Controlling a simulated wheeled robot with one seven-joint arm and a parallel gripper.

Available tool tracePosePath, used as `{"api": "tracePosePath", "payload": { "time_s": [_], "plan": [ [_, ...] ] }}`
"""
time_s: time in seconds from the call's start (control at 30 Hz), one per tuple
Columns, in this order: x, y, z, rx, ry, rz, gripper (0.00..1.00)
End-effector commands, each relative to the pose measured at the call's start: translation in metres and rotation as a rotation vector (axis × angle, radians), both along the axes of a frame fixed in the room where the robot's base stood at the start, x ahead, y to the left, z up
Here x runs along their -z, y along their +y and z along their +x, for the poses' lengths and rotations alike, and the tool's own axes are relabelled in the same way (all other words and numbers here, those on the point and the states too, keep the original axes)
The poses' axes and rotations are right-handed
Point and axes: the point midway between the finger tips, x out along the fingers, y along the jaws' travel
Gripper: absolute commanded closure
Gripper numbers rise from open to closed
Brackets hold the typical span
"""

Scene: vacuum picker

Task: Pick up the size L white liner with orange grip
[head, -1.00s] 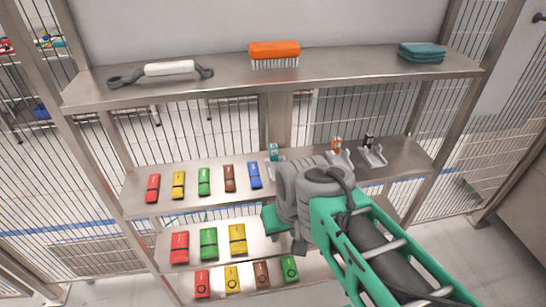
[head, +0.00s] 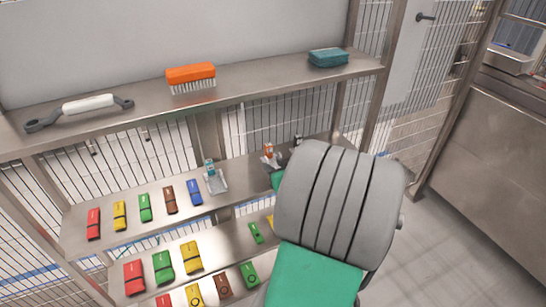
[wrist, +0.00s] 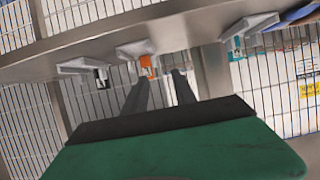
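The white liner with orange grip (head: 270,156) lies on the middle shelf, between a white liner with teal grip (head: 212,178) and one with black grip (head: 297,141). Its size mark is not readable. In the wrist view its orange grip (wrist: 147,66) and white body (wrist: 134,49) show just beyond my fingertips, nearer the left finger. My gripper (wrist: 160,80) is open, its two dark fingers apart with nothing visible between them. The black grip (wrist: 101,79) is to the left and the teal grip (wrist: 237,50) to the right. In the head view my arm hides the fingers.
An orange brush (head: 191,75), a white-handled tool (head: 88,105) and a teal stack (head: 328,57) sit on the top shelf (head: 255,82). Several coloured packs (head: 145,208) lie left of the liners. Metal posts and wire mesh surround the shelves. Open floor (head: 440,240) shows at right.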

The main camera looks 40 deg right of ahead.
Motion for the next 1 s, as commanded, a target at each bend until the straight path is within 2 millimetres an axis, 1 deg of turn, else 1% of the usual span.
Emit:
{"api": "tracePosePath", "payload": {
  "time_s": [0.03, 0.1, 0.27, 0.5, 0.6, 0.77, 0.87, 1.0],
  "plan": [
    [0.0, -0.006, 0.0, 0.011, -0.012, -0.003, 0.67],
    [0.002, -0.01, 0.007, 0.014, -0.015, -0.005, 0.67],
    [0.011, -0.015, 0.026, 0.013, -0.012, -0.004, 0.67],
    [0.028, -0.025, 0.058, 0.013, -0.012, -0.005, 0.67],
    [0.032, -0.027, 0.064, 0.014, -0.013, -0.005, 0.67],
    [0.032, -0.028, 0.064, 0.014, -0.013, -0.006, 0.67],
    [0.032, -0.027, 0.064, 0.014, -0.013, -0.006, 0.74],
    [0.032, -0.027, 0.064, 0.014, -0.013, -0.006, 0.85]
  ]
}}
